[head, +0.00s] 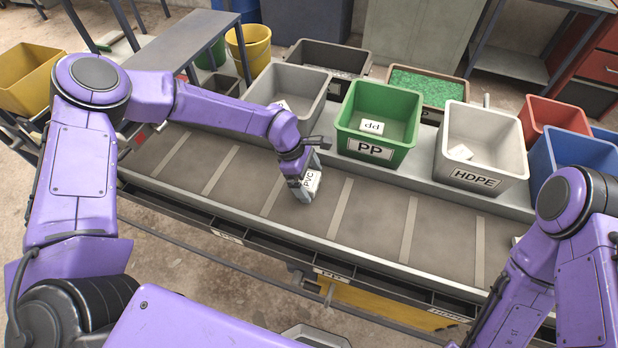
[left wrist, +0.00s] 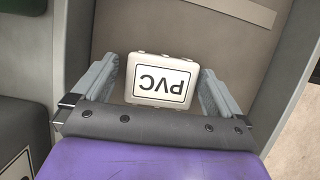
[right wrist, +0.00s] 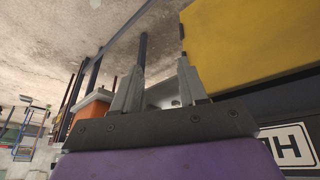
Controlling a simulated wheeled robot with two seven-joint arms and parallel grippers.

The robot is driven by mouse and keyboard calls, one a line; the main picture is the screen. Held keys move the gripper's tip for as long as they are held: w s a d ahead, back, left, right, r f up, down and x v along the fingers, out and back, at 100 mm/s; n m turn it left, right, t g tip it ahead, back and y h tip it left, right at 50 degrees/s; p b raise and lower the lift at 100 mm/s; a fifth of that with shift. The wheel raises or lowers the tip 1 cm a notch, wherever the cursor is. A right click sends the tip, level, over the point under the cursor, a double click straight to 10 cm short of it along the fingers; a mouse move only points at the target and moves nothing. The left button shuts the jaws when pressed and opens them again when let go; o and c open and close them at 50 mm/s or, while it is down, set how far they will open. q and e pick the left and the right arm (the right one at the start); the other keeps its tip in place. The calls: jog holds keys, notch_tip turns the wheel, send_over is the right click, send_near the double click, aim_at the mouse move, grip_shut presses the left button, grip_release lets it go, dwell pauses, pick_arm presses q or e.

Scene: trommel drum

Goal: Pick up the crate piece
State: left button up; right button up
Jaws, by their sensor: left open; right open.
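A pale, box-like piece with a PVC label (head: 312,181) is at the conveyor belt, in front of the gap between the grey and green bins. In the left wrist view the same piece (left wrist: 160,78) lies between the fingers of my left gripper (left wrist: 158,88), with a gap on each side. My left gripper (head: 303,186) is open and points down over the belt, partly hiding the piece in the head view. I cannot tell whether another crate piece is in view. My right gripper (right wrist: 160,88) is open and empty, away from the belt's middle.
The belt (head: 380,220) has raised cross strips and is mostly clear. Behind it stand a grey bin (head: 290,97), a green PP bin (head: 374,150) and a light HDPE bin (head: 478,172), with small pieces inside. Red (head: 553,112) and blue (head: 575,160) bins stand at right.

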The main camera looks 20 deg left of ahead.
pick_arm(q)
jog(key=shift+s, duration=0.15)
jog(key=c, duration=1)
jog(key=shift+o, duration=0.2)
